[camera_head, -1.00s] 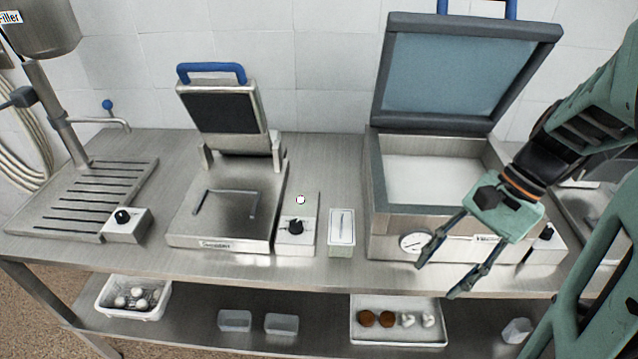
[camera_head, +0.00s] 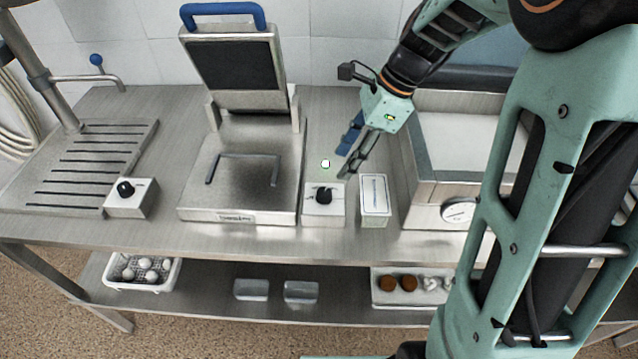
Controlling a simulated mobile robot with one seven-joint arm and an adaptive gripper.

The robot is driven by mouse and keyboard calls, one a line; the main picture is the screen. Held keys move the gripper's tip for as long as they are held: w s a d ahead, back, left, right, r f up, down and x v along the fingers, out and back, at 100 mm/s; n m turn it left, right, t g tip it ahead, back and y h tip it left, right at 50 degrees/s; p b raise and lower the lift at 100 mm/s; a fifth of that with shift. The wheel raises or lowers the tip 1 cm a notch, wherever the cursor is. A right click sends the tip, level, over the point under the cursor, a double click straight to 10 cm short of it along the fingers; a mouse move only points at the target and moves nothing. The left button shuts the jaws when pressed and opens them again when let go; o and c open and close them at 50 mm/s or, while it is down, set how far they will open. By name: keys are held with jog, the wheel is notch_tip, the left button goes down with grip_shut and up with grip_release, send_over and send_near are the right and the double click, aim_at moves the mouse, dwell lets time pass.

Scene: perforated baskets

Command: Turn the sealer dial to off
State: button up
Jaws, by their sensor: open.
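The sealer (camera_head: 240,190) stands in the middle of the steel bench with its hinged upper plate raised and a blue handle on top. A small grey control box (camera_head: 312,213) sits at its right side. Its black dial (camera_head: 324,196) is on the sloping face; the pointer direction and markings are too small to read. My gripper (camera_head: 344,163) is open and empty. It hangs above and behind the control box, a little right of the dial, with the fingers pointing down and left. The fingers look apart from the dial.
A white-fronted box (camera_head: 375,196) stands just right of the control box. The open chamber machine (camera_head: 428,190) is partly hidden by my arm. Another black-knobbed box (camera_head: 131,198) stands at the left by the slotted drain tray (camera_head: 100,150). The lower shelf holds a basket (camera_head: 113,283).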

aim_at(325, 191)
jog(key=x, duration=1)
jog(key=shift+f, duration=0.15)
jog(key=shift+c, duration=0.4)
grip_shut()
